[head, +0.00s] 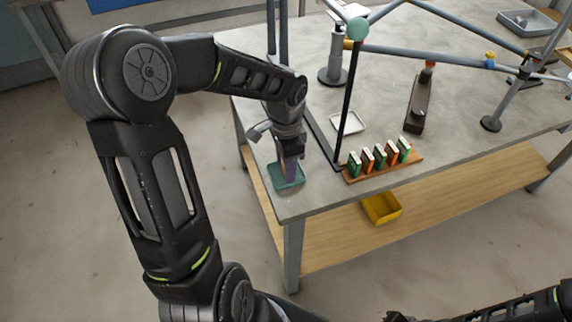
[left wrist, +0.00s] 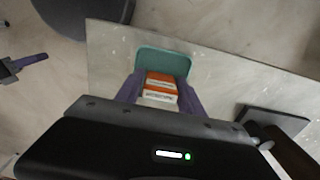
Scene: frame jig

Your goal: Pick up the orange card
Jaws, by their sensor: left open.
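My left gripper (head: 289,172) points down over a small teal tray (head: 287,182) at the table's near left corner. In the left wrist view, its two purple fingers (left wrist: 160,98) stand open on either side of an orange card (left wrist: 160,77) with white label bands. The card is over the teal tray (left wrist: 165,60); I cannot tell whether the fingers touch it. In the head view the gripper hides this card. Green and orange cards (head: 380,157) stand in a wooden rack to the right. A purple finger, apparently of my right gripper (left wrist: 30,61), shows at the left wrist view's edge.
A dark frame post (head: 347,120) rises between the tray and the rack. A white tray (head: 348,123) lies behind the rack. A dark block (head: 415,112) and grey frame tubes (head: 440,52) stand farther back. A yellow bin (head: 381,208) sits on the lower shelf.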

